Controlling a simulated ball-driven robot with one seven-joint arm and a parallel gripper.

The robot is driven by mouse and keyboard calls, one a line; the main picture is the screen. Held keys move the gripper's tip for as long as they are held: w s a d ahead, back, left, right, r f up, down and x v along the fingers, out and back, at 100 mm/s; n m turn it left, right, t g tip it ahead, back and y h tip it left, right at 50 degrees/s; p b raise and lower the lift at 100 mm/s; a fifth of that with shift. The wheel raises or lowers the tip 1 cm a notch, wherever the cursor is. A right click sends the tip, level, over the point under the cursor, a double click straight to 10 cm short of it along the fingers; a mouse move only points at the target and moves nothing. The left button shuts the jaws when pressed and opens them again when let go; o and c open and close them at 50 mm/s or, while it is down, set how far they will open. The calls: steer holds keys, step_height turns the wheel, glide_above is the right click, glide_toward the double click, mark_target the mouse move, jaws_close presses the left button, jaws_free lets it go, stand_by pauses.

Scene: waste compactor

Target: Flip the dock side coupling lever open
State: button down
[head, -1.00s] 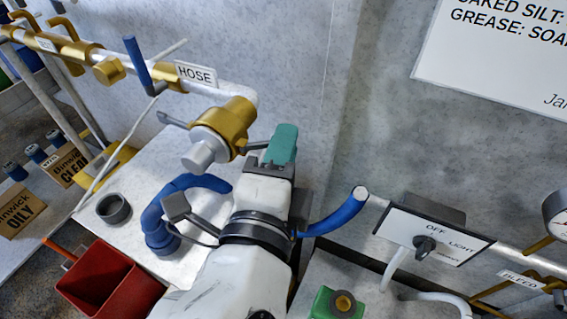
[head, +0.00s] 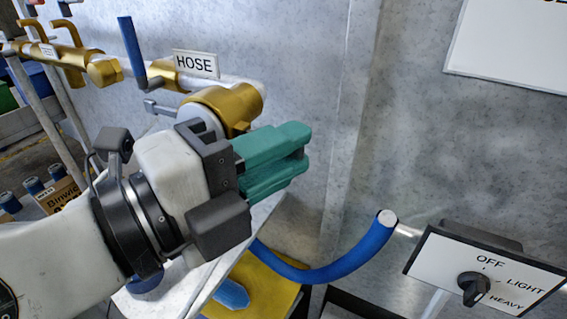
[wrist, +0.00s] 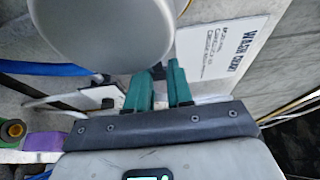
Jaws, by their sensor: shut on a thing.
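The gold coupling (head: 228,104) with a grey end sits below the HOSE sign. One grey lever (head: 160,108) sticks out on its left side. My gripper (head: 303,150) has teal fingers, in front of and to the right of the coupling, pointing right. In the wrist view, a small dark piece, seemingly the other coupling lever (wrist: 158,72), lies between the fingertips (wrist: 160,84), beside a large pale round end (wrist: 112,35). The fingers are shut on it. My wrist hides the lever's root in the head view, so its exact angle cannot be told.
A blue hose (head: 345,255) curves up at the right to a pipe. A switch panel (head: 485,270) marked OFF, LIGHT, HEAVY is at lower right. A blue valve handle (head: 132,50) stands left of the HOSE sign (head: 196,64). The wall right of my fingers is clear.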

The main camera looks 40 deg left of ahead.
stand_by(0.4)
steer(key=c, duration=1)
jaws_free()
steer(key=shift+s, duration=0.1)
steer(key=s+a+b, duration=0.1)
steer(key=s+a, duration=0.1)
steer(key=s, duration=0.8)
steer(key=shift+s, duration=0.25)
